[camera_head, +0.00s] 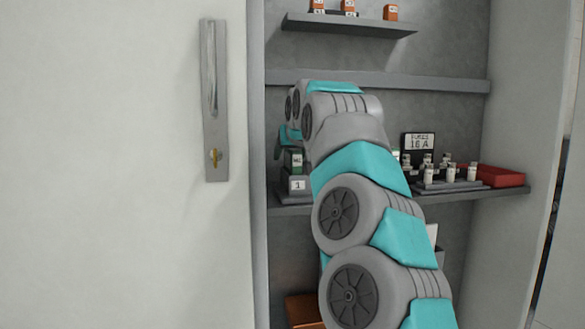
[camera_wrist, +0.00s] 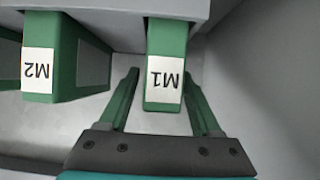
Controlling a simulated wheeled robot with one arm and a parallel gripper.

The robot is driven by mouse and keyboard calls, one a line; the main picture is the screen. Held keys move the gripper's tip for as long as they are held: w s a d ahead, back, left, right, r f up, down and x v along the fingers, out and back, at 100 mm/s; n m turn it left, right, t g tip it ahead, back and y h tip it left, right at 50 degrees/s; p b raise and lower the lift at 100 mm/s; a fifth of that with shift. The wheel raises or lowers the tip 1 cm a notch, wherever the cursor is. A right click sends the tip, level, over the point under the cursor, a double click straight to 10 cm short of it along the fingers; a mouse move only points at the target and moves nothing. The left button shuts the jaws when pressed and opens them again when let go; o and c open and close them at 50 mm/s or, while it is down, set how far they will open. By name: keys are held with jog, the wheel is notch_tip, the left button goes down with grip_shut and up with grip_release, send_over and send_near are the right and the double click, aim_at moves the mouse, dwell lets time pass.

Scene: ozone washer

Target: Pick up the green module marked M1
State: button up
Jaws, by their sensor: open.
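In the wrist view, the green module marked M1 (camera_wrist: 166,40) hangs down from the top with its white label upside down. My gripper (camera_wrist: 162,88) is open, with one finger to the left of M1 and one to the right. Gaps show between the fingers and the module, and nothing is held. In the head view my arm reaches into the cabinet, and its gripper end is mostly hidden. M1 cannot be made out there.
A green module marked M2 (camera_wrist: 38,70) sits left of M1 in the wrist view. In the head view, the middle shelf (camera_head: 470,199) carries fuses (camera_head: 450,172), a "FUSES 16 A" sign (camera_head: 419,142) and a red tray (camera_head: 500,176). Orange parts (camera_head: 348,7) stand on the upper shelf.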

jog(key=shift+w+f, duration=0.2)
jog(key=shift+w, duration=0.25)
jog(key=shift+c, duration=0.2)
grip_shut()
